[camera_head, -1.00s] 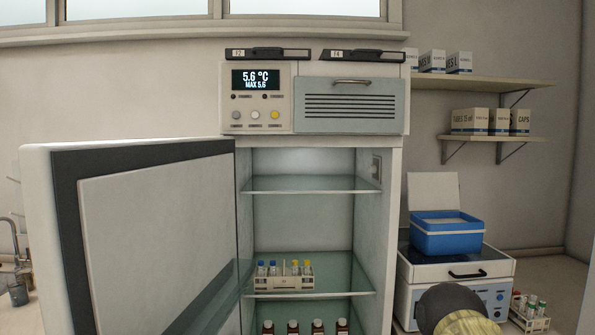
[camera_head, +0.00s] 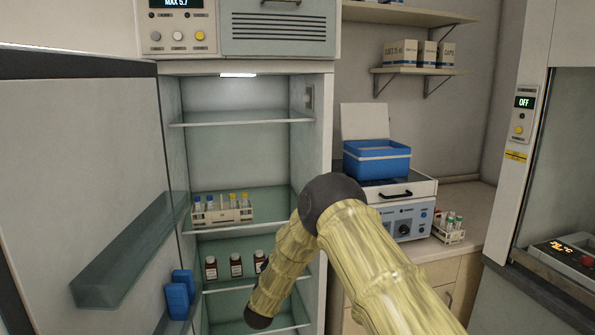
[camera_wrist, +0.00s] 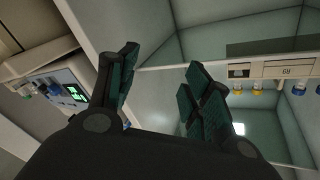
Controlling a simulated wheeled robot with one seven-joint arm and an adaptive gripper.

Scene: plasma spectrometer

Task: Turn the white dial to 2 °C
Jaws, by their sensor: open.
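A small pale fitting (camera_head: 308,97), perhaps the white dial, sits high on the fridge's right inner wall; its marks are too small to read. The fridge (camera_head: 320,130) stands open. The display (camera_head: 178,3) above it is cut off by the frame and shows MAX 5.7. Below it are grey, white (camera_head: 178,36) and yellow round controls. My gripper (camera_wrist: 162,82) is open and empty in the wrist view, its dark padded fingers apart. In the head view my arm bends down before the lower fridge, and the gripper itself does not show.
The open door (camera_head: 80,190) fills the left. Glass shelves hold a tube rack (camera_head: 222,215) and brown bottles (camera_head: 236,266). Right of the fridge, a blue box (camera_head: 376,160) stands on an instrument (camera_head: 405,215). The upper shelf space is clear.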

